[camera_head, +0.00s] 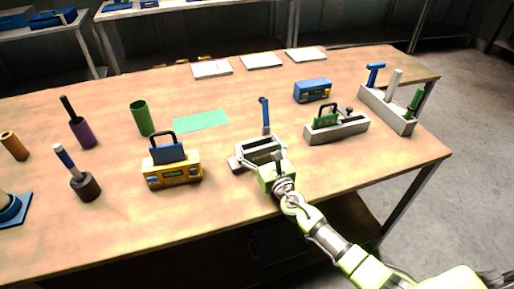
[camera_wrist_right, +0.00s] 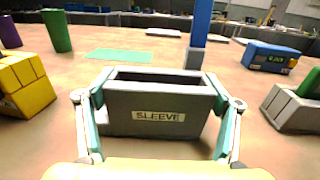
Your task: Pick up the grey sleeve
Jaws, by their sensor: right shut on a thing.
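The grey sleeve (camera_wrist_right: 155,104) is an open-topped box with a "SLEEVE" label on its near face, seen close up in the right wrist view. In the head view the sleeve (camera_head: 261,150) is near the middle of the table, partly covered by my gripper. My right gripper (camera_head: 271,166) is shut on it; the wrist view shows one finger of the gripper (camera_wrist_right: 160,128) against each end. The sleeve looks level; I cannot tell whether it touches the table. My left gripper is not in view.
A blue upright handle (camera_head: 265,115) stands just behind the sleeve. A yellow box (camera_head: 172,174) is to the left, and a grey block with a green part (camera_head: 337,131) to the right. A green mat (camera_head: 201,121) lies behind left. The table's front edge is close.

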